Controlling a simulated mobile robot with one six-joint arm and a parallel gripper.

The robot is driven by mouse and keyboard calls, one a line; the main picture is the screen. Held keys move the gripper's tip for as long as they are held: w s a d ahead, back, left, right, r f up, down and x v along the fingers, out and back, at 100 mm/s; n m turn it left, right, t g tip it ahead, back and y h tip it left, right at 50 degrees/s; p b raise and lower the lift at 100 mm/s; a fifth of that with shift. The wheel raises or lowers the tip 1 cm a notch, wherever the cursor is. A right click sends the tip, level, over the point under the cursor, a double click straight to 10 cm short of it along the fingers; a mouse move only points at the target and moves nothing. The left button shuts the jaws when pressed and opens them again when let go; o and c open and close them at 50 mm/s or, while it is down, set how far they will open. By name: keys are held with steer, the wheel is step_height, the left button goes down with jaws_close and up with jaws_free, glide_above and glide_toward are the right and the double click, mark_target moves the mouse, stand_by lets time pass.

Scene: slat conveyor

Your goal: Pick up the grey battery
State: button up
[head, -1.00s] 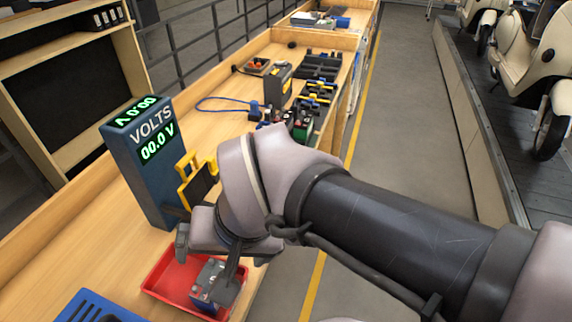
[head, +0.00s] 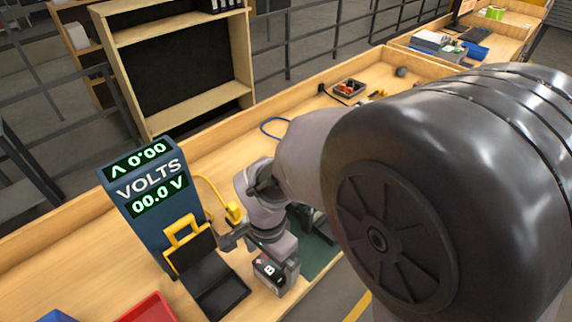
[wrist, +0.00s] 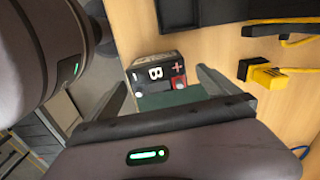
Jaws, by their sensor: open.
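A battery (head: 268,271) marked "B" stands on the bench at its front edge, beside a green mat, in the head view. In the wrist view the battery (wrist: 157,75) shows a light top label, a red plus terminal and dark edges; I cannot tell for sure that it is the grey one. My gripper (head: 268,248) is just above it in the head view. In the wrist view my gripper (wrist: 163,92) is open, with one finger to each side of the battery, which lies just ahead of the palm. No grip on it shows.
A blue volt meter (head: 150,185) reading 00.0 V stands at left. A black plate (head: 208,272) with a yellow handle is close to my gripper. A yellow connector (wrist: 262,75) lies on the bench. Part of a red tray (head: 150,310) shows at the bottom edge. My arm hides the bench at right.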

mark_target(273, 266)
steer(key=f+b, duration=0.1)
steer(key=f, duration=0.2)
steer(key=f+b, duration=0.1)
steer(key=f, duration=0.2)
steer(key=shift+s+d+f, duration=0.1)
steer(key=shift+d+f, duration=0.1)
steer(key=shift+f, duration=0.05)
steer(key=c, duration=1.6)
steer(key=shift+o, duration=0.2)
steer(key=shift+r, duration=0.15)
steer(key=shift+r, duration=0.3)
steer(key=r, duration=0.1)
steer(key=r+p, duration=0.1)
steer(key=r, duration=0.1)
steer(key=shift+s, duration=0.35)
steer(key=s+a+r+p, duration=0.1)
steer(key=s+r, duration=0.1)
steer(key=s, duration=0.5)
steer(key=s+a+r+p, duration=0.1)
steer(key=s+p, duration=0.1)
steer(key=s, duration=0.6)
steer(key=shift+a+r, duration=0.3)
steer(key=shift+r, duration=0.1)
